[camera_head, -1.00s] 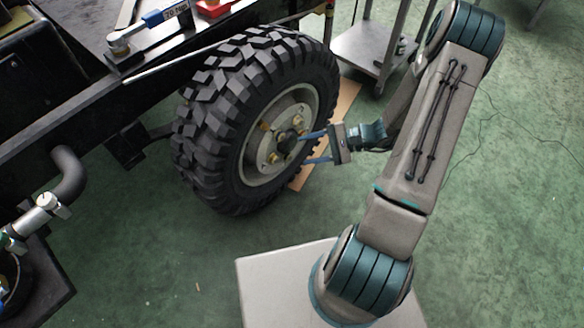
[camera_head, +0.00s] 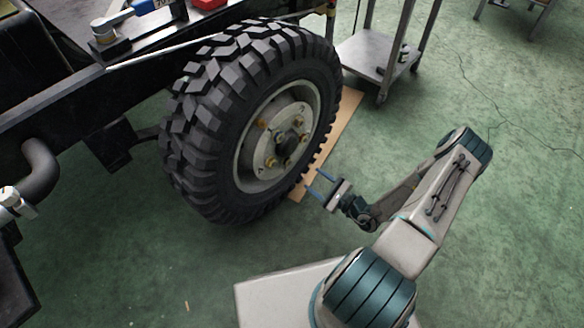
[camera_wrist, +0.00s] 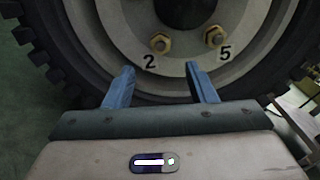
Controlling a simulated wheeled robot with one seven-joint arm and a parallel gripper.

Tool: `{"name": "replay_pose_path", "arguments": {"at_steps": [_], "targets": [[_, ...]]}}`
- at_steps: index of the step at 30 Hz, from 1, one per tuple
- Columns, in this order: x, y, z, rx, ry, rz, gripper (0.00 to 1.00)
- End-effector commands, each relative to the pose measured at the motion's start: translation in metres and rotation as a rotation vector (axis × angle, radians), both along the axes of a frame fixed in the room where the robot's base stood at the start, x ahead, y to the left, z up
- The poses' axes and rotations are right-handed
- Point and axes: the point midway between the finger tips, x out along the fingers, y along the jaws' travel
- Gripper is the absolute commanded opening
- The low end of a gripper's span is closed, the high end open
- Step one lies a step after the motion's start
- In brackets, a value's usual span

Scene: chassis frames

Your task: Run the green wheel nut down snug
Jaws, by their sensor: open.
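The wheel (camera_head: 205,150) stands upright at the vehicle's side, with a pale rim and dark hub (camera_head: 290,137). Several brass-coloured nuts (camera_head: 271,161) ring the hub; I cannot pick out a green one. In the wrist view, brass nuts sit above the numbers: one by the 2 (camera_wrist: 160,43) and one by the 5 (camera_wrist: 214,37). My gripper (camera_head: 313,181) is open and empty, apart from the wheel at its lower right. Its blue fingers also show in the wrist view (camera_wrist: 158,72), below the two nuts. The upper wheel is cut off there.
A metal trolley (camera_head: 372,50) stands behind the wheel. A tan board (camera_head: 340,125) lies on the floor beside the tyre. A blue-handled tool (camera_head: 120,18) lies on the chassis at upper left.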

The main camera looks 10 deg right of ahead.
Motion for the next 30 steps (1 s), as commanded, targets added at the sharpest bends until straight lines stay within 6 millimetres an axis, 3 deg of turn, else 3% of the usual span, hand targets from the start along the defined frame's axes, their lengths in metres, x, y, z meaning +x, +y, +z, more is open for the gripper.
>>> {"name": "replay_pose_path", "arguments": {"at_steps": [6, 13, 19, 28, 30], "targets": [[0.039, 0.030, -0.003, 0.000, -0.002, 0.004, 0.51], [0.071, 0.052, -0.002, -0.001, -0.002, 0.003, 0.51], [0.083, 0.061, -0.001, -0.001, 0.000, 0.002, 0.51], [0.084, 0.063, 0.000, 0.000, 0.000, 0.001, 0.51], [0.084, 0.063, 0.000, -0.001, 0.001, 0.002, 0.31]]}}
